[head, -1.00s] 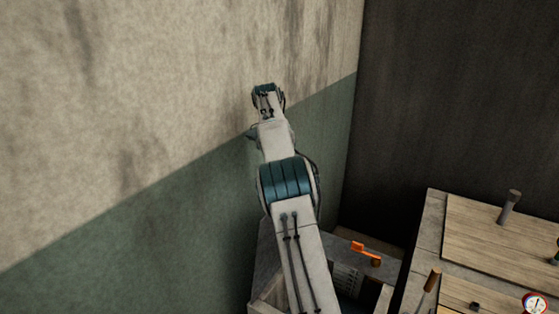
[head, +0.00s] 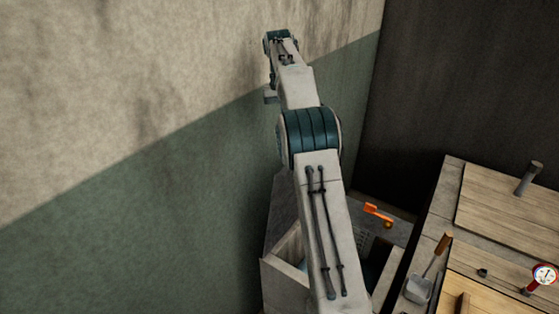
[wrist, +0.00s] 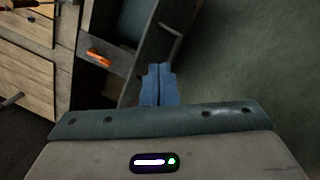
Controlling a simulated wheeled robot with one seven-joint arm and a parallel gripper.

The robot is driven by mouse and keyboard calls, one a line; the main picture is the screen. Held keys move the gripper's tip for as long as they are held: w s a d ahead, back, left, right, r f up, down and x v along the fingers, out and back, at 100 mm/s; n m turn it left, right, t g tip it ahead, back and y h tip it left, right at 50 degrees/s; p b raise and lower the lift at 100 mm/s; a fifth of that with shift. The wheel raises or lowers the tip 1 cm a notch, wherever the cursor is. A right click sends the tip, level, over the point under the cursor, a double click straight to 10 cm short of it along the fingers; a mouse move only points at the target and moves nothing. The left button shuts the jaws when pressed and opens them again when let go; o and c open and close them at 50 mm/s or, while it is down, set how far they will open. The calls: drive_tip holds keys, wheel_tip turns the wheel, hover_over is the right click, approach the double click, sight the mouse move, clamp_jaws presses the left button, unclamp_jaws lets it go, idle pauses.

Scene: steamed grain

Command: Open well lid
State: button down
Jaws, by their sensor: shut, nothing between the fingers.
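My gripper (wrist: 160,70) shows in the wrist view with its two blue fingers together, shut and empty. It is in the air, apart from everything below. In the head view my arm reaches up and away near the wall, and the fingers cannot be made out. A grey box (head: 269,262) with an opening in its top stands low behind my arm. An orange lever (head: 379,213) sits on its top; it also shows in the wrist view (wrist: 98,59). I cannot tell which part is the well lid; my arm hides part of the box.
At the right stands a stone counter (head: 433,205) with wooden boards (head: 508,215), a grey upright peg (head: 529,178), a wooden-handled scoop (head: 420,288) and a gauge (head: 544,274). The wall (head: 120,200) is close on the left.

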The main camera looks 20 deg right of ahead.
drive_tip(key=s+a+r+n+b, duration=0.1)
drive_tip(key=s+a+n+b, duration=0.2)
drive_tip(key=a+n, duration=0.75)
drive_tip(key=s+d+f+n, duration=0.1)
drive_tip(key=s+d+f, duration=0.1)
drive_tip(key=f, duration=0.3)
drive_tip(key=s+d+f+n+p, duration=0.1)
drive_tip(key=s+d+f, duration=0.1)
drive_tip(key=f, duration=0.3)
drive_tip(key=shift+d+f+t, duration=0.15)
drive_tip(key=shift+d+t, duration=0.25)
drive_tip(key=shift+d, duration=0.15)
